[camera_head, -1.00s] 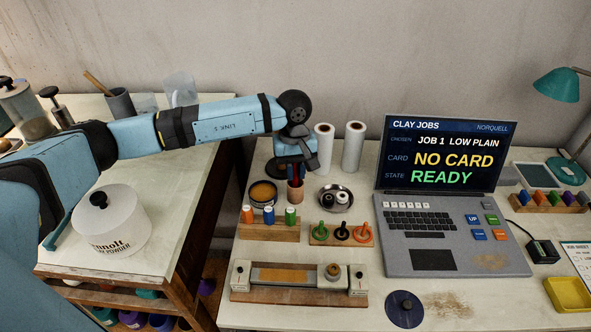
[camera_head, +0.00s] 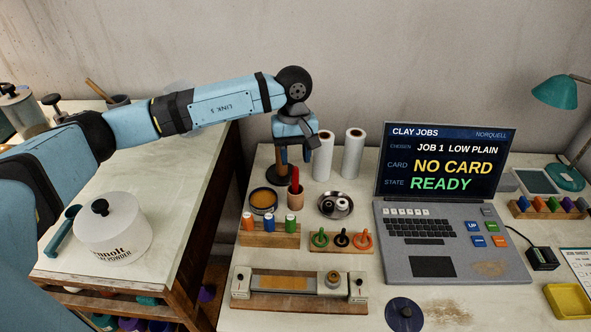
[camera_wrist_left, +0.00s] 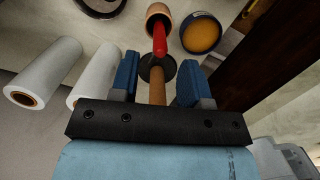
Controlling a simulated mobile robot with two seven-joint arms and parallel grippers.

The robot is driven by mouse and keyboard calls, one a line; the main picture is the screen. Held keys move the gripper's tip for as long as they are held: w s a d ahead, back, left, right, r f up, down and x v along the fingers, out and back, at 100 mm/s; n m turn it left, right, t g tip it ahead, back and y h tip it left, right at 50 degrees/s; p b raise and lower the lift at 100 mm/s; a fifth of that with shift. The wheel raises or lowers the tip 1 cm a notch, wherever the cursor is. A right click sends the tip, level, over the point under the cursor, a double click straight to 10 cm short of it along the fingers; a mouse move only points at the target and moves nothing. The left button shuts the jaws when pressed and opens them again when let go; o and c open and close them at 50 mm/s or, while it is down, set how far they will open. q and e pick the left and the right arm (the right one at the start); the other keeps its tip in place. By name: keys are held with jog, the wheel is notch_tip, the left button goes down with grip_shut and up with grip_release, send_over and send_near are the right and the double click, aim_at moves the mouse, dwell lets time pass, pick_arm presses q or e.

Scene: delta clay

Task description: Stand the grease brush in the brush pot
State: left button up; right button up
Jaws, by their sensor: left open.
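A red-handled brush (camera_head: 295,182) stands in the brown brush pot (camera_head: 297,203), handle up. Its bristle end is hidden inside. In the left wrist view, the red brush (camera_wrist_left: 159,40) and the pot (camera_wrist_left: 157,11) show beyond the fingers. My left gripper (camera_head: 296,147) is above and slightly behind the pot, apart from the brush. Its blue fingers (camera_wrist_left: 160,78) are spread, with nothing held. A wooden post (camera_wrist_left: 157,92) on a dark round base shows between them in the wrist view; whether it is touched cannot be told. My right gripper is out of view.
White rolls (camera_head: 353,154) stand right of my gripper. A tin of orange grease (camera_head: 262,198) is left of the pot, and a metal dish (camera_head: 329,206) is right. Bottle racks and a laptop (camera_head: 447,212) are nearer and to the right.

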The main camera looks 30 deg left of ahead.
pick_arm(q)
jog(key=r, duration=0.5)
jog(key=shift+w+a+r, duration=0.15)
jog(key=shift+w+a, duration=0.1)
jog(key=shift+w, duration=0.05)
